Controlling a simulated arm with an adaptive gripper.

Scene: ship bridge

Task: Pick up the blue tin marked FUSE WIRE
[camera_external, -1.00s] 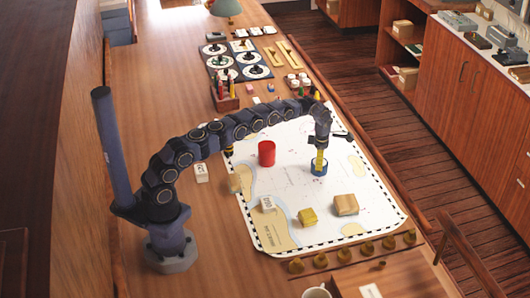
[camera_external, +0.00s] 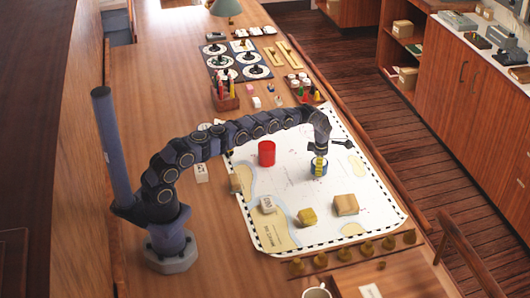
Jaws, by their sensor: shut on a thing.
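The blue tin (camera_external: 313,168) is a short round can near the upper right part of the chart. Its marking is too small to read. My gripper (camera_external: 320,163) points straight down over it and is shut on it, with the fingers covering part of the tin. I cannot tell whether the tin rests on the chart or is slightly off it.
A red cylinder (camera_external: 266,153) stands to the left on the chart (camera_external: 290,185). Wooden blocks (camera_external: 345,205) (camera_external: 308,217) and a white block (camera_external: 267,205) lie nearer the front. A pen holder (camera_external: 226,101) stands behind. Several brass-coloured pieces (camera_external: 343,254) line the front edge.

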